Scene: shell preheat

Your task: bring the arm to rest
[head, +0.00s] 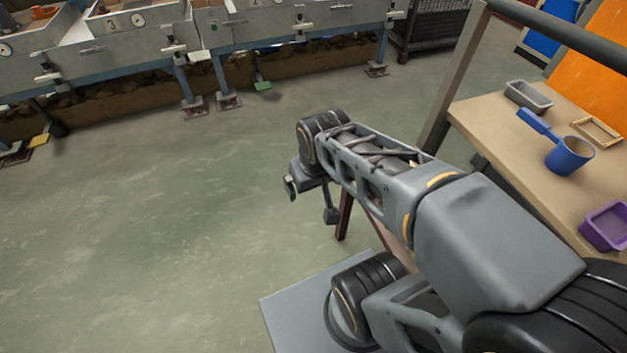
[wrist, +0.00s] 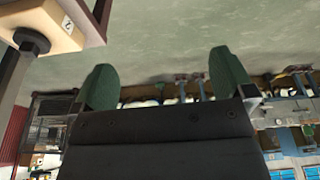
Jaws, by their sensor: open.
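My gripper (wrist: 166,82) is in the wrist view, with its two green fingers spread apart and nothing between them. The wrist view is upside down, with the floor at the top and the machines at the bottom. In the head view my arm reaches from the lower right toward the middle, over the floor. Its end hangs over open floor to the left of the table, apart from everything. The fingertips are hard to make out in the head view.
A wooden table (head: 522,168) at the right bears a grey tray (head: 529,97), a blue mug-like scoop (head: 569,157), a wooden frame (head: 596,131) and a purple tray (head: 606,226). Grey machines (head: 130,48) on blue legs line the back. The green floor (head: 150,210) between is clear.

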